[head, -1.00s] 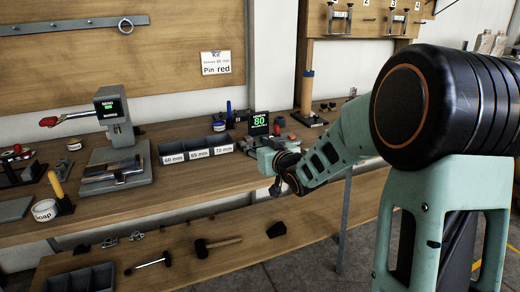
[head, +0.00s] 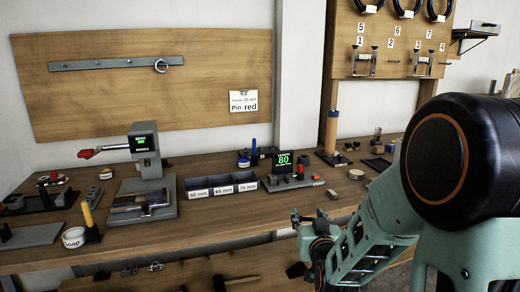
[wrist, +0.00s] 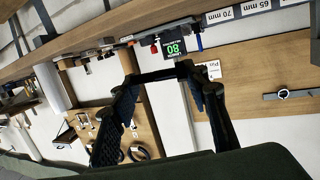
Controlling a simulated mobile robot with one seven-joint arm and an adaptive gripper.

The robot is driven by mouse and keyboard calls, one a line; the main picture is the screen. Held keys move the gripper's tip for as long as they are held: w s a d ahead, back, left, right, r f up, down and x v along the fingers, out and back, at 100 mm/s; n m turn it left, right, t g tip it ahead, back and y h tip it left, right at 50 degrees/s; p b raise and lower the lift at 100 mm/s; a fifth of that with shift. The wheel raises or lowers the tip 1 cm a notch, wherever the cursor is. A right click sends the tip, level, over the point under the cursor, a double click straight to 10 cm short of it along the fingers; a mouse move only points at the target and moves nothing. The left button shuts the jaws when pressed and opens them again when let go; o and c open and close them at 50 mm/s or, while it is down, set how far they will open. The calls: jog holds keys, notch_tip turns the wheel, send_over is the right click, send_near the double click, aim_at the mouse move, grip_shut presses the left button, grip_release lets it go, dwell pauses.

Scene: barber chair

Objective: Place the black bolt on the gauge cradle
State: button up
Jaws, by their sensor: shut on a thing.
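My gripper (head: 306,222) is in front of the bench's front edge, right of centre in the head view. In the wrist view its two dark fingers (wrist: 158,78) are closed on a short dark bar that spans their tips, which looks like the black bolt (wrist: 157,76). In the head view the bolt cannot be made out. The gauge (head: 290,180), with a green "80" display (head: 284,162), stands on the bench behind and left of my gripper. It also shows beyond the fingertips in the wrist view (wrist: 173,48). Its cradle is too small to make out clearly.
Labelled bins (head: 222,190) stand left of the gauge. A grey press-like device (head: 147,165) and a soap tin (head: 73,237) are farther left. A post (head: 332,130) stands behind right. Small parts lie on the bench right of the gauge; its front strip is mostly clear.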

notch_tip(320, 180, up, 26)
jog(key=p, duration=2.5)
jog(key=w+a+f+n+y+b, duration=0.1)
jog(key=w+a+f+y+b, duration=0.1)
jog(key=f+b, duration=0.8)
jog(key=w+a+f+n+y+b, duration=0.2)
jog(key=w+a+f+b, duration=0.3)
jog(key=f+b, duration=0.6)
jog(key=shift+w+a+f+g+y+b, duration=0.25)
jog(key=shift+w+b, duration=0.5)
jog(key=shift+b, duration=2.8)
jog(key=shift+d, duration=0.15)
